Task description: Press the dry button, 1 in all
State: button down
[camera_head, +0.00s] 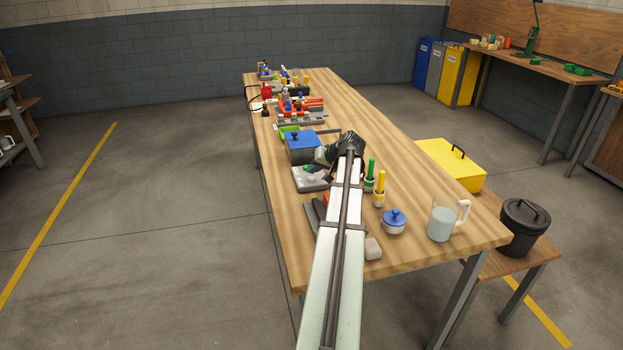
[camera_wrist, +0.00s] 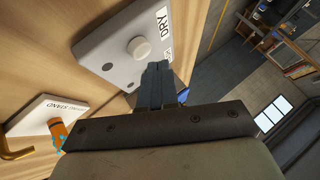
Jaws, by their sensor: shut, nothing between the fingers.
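The dry button (camera_wrist: 139,47) is a round, off-white knob on a pale grey panel (camera_wrist: 95,45) in the wrist view. The word DRY is printed on a white label beside it. My gripper (camera_wrist: 154,68) is shut and empty. Its fingertips are over the panel's edge, close beside the button; I cannot tell whether they touch the panel. In the head view the panel (camera_head: 306,185) lies on the wooden table, partly hidden by my arm, and my gripper (camera_head: 326,156) is above its far right part.
A blue box (camera_head: 299,150) stands just behind the panel. Green-handled (camera_head: 370,175) and yellow-handled (camera_head: 381,187) tools, a blue-lidded pot (camera_head: 394,221) and a clear jug (camera_head: 441,221) stand to the right. A white labelled plate (camera_wrist: 50,112) with an orange item (camera_wrist: 58,135) is near the panel.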

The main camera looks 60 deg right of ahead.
aim_at(314, 178)
jog(key=shift+f, duration=0.2)
jog(key=shift+f, duration=0.2)
jog(key=shift+f, duration=0.5)
dwell(0.8)
jog(key=shift+r, duration=0.15)
dwell(0.3)
jog(key=shift+r, duration=0.8)
jog(key=shift+r, duration=2.5)
